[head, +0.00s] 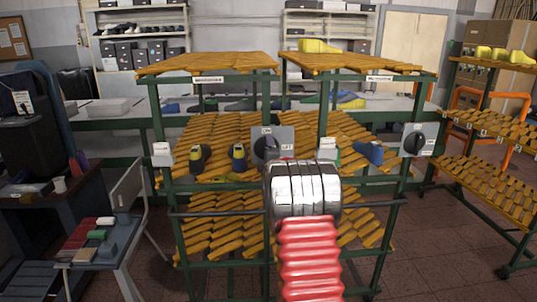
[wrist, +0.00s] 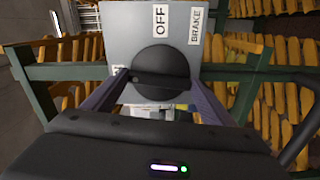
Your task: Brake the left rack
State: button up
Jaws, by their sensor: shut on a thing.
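The left rack (head: 208,78) is a green frame with slanted orange slatted shelves. A grey switch plate (head: 286,136) is on its right post, with a round black knob (head: 264,148). In the wrist view the plate (wrist: 125,30) fills the top middle, with labels OFF and BRAKE and a third, partly hidden label at the left. My gripper (wrist: 158,86) is shut on the black knob (wrist: 160,62), one finger on each side. The knob's raised bar lies roughly level across the wrist view. In the head view my silver and red arm hides the gripper.
The right rack (head: 358,65) stands close beside it, with its own switch plate (head: 429,140) and knob. Several shoe lasts, such as a blue one (head: 369,152), rest on the shelves. A chair (head: 128,190) stands at the left and another rack (head: 490,190) at the right.

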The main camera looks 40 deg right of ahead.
jog(key=shift+f+n, duration=0.25)
jog(key=shift+n, duration=0.55)
jog(key=o, duration=0.8)
jog(key=shift+a, duration=0.1)
jog(key=shift+o, duration=1.2)
jog(key=shift+r, duration=0.1)
jog(key=shift+s, duration=0.1)
jog(key=v, duration=1.3)
jog(key=shift+s+a, duration=0.2)
jog(key=shift+a, duration=0.05)
